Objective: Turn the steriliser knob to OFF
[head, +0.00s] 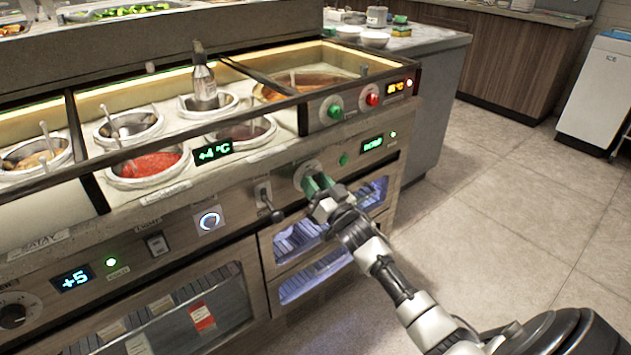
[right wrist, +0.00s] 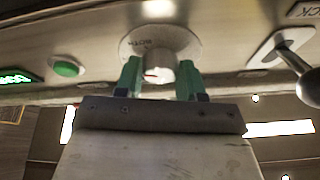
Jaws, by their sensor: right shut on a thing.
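The steriliser knob is a pale round knob (right wrist: 158,72) with a red mark, on a white dial plate (right wrist: 190,42). In the right wrist view it sits between the green fingertips of my right gripper (right wrist: 160,80), which is shut on it. In the head view the dial plate (head: 305,172) shows on the counter's front panel, with my right gripper (head: 320,187) against it, covering most of the knob. Part of the lettering on the dial shows, but I cannot tell the set position. My left gripper is not in view.
A lever switch (head: 264,195) is left of the knob; it also shows at right in the wrist view (right wrist: 305,80). A green button (head: 343,160) and lit display (head: 372,144) are to the right. Lit drawers (head: 300,238) lie below. The floor (head: 500,220) at right is clear.

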